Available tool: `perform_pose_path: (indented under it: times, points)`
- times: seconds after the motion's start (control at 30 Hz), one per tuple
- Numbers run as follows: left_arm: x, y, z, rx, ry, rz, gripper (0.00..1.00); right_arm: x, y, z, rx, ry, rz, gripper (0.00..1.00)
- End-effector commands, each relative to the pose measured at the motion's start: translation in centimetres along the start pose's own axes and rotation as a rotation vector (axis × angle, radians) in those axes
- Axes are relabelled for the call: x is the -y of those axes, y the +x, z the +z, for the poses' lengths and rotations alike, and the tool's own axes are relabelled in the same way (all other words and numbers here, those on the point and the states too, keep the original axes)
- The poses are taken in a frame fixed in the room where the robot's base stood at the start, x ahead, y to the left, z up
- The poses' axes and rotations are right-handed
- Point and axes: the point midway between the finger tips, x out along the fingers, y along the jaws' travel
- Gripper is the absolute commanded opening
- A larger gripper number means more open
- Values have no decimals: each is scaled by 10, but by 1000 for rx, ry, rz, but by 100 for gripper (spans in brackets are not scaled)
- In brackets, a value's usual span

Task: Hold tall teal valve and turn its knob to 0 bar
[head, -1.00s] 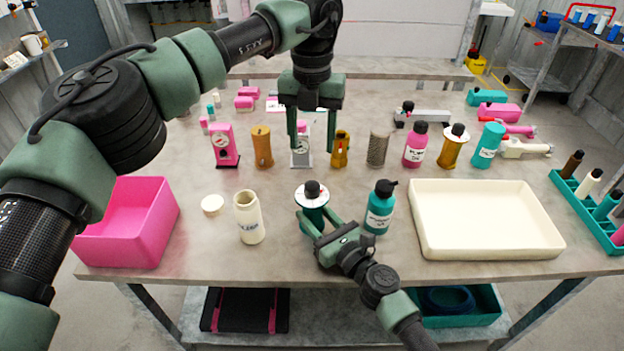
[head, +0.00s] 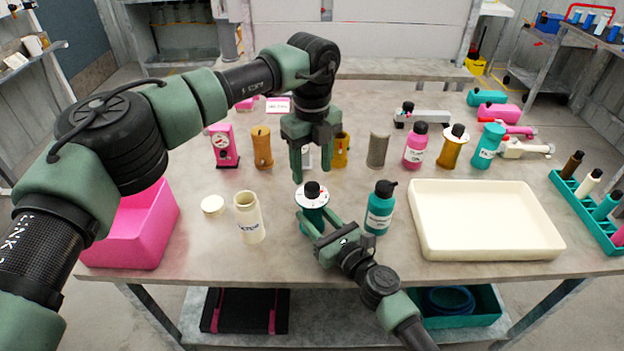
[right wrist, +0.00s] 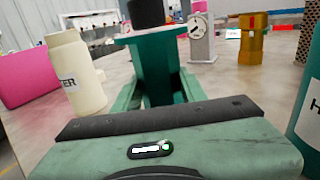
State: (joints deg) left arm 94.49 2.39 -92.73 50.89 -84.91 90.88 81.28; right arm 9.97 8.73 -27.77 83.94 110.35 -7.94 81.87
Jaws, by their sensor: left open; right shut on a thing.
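The tall teal valve (head: 313,214) stands upright near the front middle of the table, with a white dial and a black knob (head: 312,189) on top. My right gripper (head: 318,230) is shut on its body from the front right. The right wrist view shows the teal body (right wrist: 158,72) between the fingers and the black knob (right wrist: 147,12) cut off by the top edge. The dial's reading is too small to tell. My left gripper (head: 311,170) is open, fingers pointing down, above and just behind the knob, apart from it in the picture.
A cream bottle (head: 249,217) and a round white lid (head: 213,205) are left of the valve. A teal bottle (head: 380,208) stands close on its right. A cream tray (head: 485,252) and a pink bin (head: 128,245) lie farther out. Several pumps and bottles line the back.

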Motion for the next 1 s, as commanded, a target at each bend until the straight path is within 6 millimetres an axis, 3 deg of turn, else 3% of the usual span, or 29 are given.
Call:
perform_pose_path:
  times: [0.1,0.3,0.63,0.83,1.0]
  points:
    - [0,20,-1,-2,1,1,54,0,0,0,-1,-1,0,0]
    - [0,38,0,0,1,0,54,0,0,0,-1,0,-1,0]
    - [0,41,0,1,2,0,54,0,0,0,-1,0,-1,0]
    - [0,41,0,1,2,0,0,0,0,0,-1,0,-1,0]
    - [0,41,0,0,6,-1,0,0,0,0,-1,0,-1,0]
